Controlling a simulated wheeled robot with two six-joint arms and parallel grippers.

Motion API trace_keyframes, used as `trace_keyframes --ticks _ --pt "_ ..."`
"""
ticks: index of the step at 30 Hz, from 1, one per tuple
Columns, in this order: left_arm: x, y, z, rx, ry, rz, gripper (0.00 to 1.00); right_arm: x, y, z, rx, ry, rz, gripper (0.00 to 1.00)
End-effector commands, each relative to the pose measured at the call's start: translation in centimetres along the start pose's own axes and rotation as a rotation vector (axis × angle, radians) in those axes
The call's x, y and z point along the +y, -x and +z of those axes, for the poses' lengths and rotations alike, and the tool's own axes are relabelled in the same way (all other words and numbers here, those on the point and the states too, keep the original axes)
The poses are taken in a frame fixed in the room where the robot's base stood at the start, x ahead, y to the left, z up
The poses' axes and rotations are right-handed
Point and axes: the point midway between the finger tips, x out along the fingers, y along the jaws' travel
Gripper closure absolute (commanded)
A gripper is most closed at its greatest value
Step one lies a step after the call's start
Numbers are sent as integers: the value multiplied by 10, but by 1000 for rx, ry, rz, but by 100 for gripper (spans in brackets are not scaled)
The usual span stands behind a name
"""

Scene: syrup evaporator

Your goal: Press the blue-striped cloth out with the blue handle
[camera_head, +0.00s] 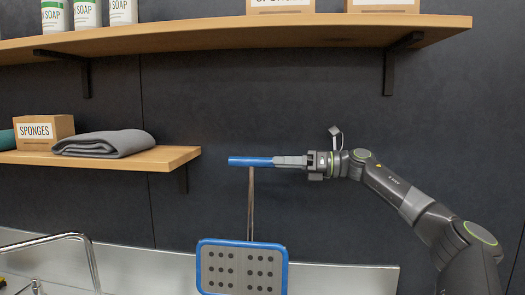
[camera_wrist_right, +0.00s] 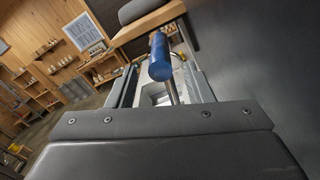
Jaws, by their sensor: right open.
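The blue handle (camera_head: 248,161) is a horizontal bar on top of an upright metal rod. In the head view the rod runs down toward a grey perforated plate with a blue rim (camera_head: 243,243); how they join is not clear. My right gripper (camera_head: 288,161) comes in from the right at the handle's right end. In the right wrist view the handle (camera_wrist_right: 160,58) lies between the fingers of the open gripper (camera_wrist_right: 160,85); I cannot tell if they touch it. No blue-striped cloth shows. My left gripper is not in view.
A lower shelf (camera_head: 180,157) at the left holds a folded grey cloth (camera_head: 105,144) and a sponges box (camera_head: 43,131). An upper shelf (camera_head: 300,32) with soap bottles runs above my right arm. A curved metal tube (camera_head: 60,238) stands lower left. The dark wall is behind.

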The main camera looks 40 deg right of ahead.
Motion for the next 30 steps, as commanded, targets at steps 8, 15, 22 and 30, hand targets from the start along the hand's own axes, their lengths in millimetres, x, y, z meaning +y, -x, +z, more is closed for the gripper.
trace_keyframes --ticks 8,15,22,30 --pt "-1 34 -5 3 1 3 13 2 -38 4 -2 -1 4 53" --pt "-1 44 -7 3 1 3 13 0 -56 1 -1 -1 1 53" --pt "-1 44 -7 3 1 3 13 0 -59 0 0 0 0 53" --pt "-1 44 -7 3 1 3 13 0 -58 0 0 0 0 73"
